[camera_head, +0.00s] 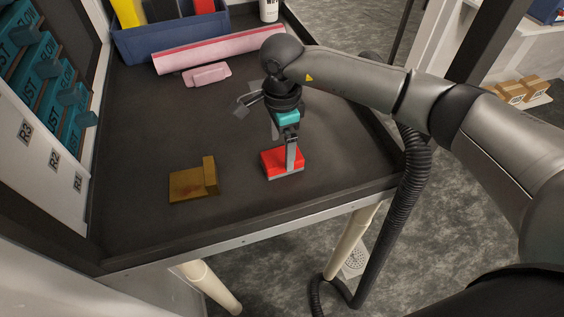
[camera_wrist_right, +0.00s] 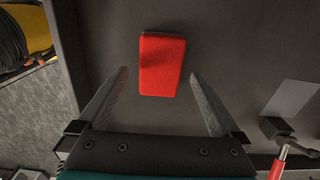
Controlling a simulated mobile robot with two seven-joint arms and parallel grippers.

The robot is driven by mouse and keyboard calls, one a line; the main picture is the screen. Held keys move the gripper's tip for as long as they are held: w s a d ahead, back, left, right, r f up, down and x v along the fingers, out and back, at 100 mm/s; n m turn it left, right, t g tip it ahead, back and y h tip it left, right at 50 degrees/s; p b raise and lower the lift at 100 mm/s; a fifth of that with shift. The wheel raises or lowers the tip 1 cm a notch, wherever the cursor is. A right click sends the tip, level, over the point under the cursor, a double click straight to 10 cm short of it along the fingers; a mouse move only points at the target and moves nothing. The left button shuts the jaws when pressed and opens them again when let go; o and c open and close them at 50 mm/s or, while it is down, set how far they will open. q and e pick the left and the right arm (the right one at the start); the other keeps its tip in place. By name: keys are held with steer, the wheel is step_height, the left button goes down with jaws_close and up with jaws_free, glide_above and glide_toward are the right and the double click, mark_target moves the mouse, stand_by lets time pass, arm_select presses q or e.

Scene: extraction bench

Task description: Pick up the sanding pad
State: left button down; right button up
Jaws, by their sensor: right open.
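The sanding pad appears to be the red block with a grey underside (camera_head: 272,164), lying flat on the dark bench near its front edge. My right gripper (camera_head: 284,150) is above it, pointing down, and one finger hides part of the pad. In the right wrist view the red pad (camera_wrist_right: 162,52) lies ahead of and between the two spread fingers of the right gripper (camera_wrist_right: 159,74), with a gap on each side. The gripper is open and holds nothing. My left gripper is not in view.
A brown stepped block (camera_head: 190,184) lies left of the pad. A pink roll (camera_head: 215,48), a small pink piece (camera_head: 207,75) and a blue bin (camera_head: 165,40) are at the back. The dark bench (camera_head: 150,130) is bare between. A black hose (camera_head: 405,190) hangs at right.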

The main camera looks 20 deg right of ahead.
mark_target(282, 155)
step_height(282, 155, down, 4)
steer(key=shift+f+b, duration=0.1)
steer(key=shift+b, duration=0.9)
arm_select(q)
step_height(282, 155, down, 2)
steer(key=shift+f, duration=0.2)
arm_select(e)
steer(key=c, duration=1.3)
steer(key=shift+w, duration=0.1)
